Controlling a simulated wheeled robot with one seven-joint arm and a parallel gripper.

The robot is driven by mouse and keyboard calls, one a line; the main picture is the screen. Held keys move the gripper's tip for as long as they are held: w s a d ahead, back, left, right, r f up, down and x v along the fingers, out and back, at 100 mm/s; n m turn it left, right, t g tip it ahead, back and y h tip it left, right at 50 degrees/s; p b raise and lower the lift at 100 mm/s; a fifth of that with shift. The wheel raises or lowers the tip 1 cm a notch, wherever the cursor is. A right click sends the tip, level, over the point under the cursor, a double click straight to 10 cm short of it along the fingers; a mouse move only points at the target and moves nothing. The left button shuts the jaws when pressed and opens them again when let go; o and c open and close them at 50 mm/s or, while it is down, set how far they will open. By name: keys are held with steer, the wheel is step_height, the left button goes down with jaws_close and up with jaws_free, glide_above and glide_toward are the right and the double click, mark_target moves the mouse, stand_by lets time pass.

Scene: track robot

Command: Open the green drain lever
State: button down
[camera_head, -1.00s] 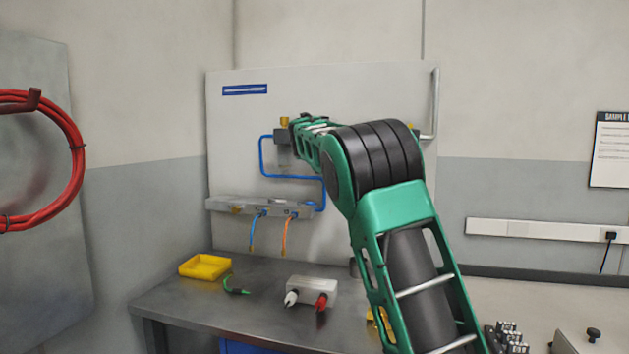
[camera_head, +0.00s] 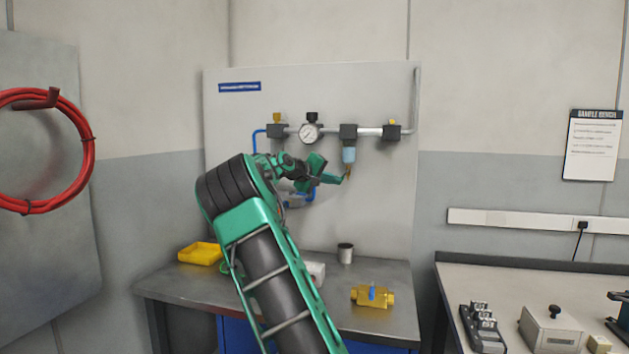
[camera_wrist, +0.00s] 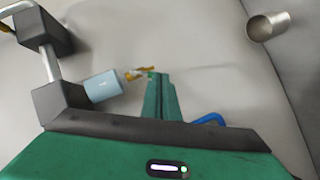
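The pale blue filter bowl (camera_head: 348,155) hangs under a dark block on the wall panel's pipe, with a small brass drain (camera_head: 348,172) below it. The bowl (camera_wrist: 103,86) and brass drain (camera_wrist: 138,73) also show in the wrist view. I cannot pick out a green lever apart from my green fingers. My gripper (camera_head: 342,180) is just below and beside the drain. In the wrist view its fingers (camera_wrist: 158,76) lie together with no gap, tips close to the brass piece. Contact cannot be told.
A gauge (camera_head: 311,132) and valve blocks sit along the pipe. The bench below holds a metal cup (camera_head: 345,253), a brass valve with a blue handle (camera_head: 373,296) and a yellow tray (camera_head: 200,254). A second bench (camera_head: 540,275) stands at right.

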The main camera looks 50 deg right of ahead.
steer(key=shift+s+d+f+n+h, duration=0.1)
steer(key=shift+f+n+h, duration=0.15)
steer(key=shift+n+h, duration=0.2)
steer(key=v, duration=1.4)
steer(key=shift+r, duration=0.15)
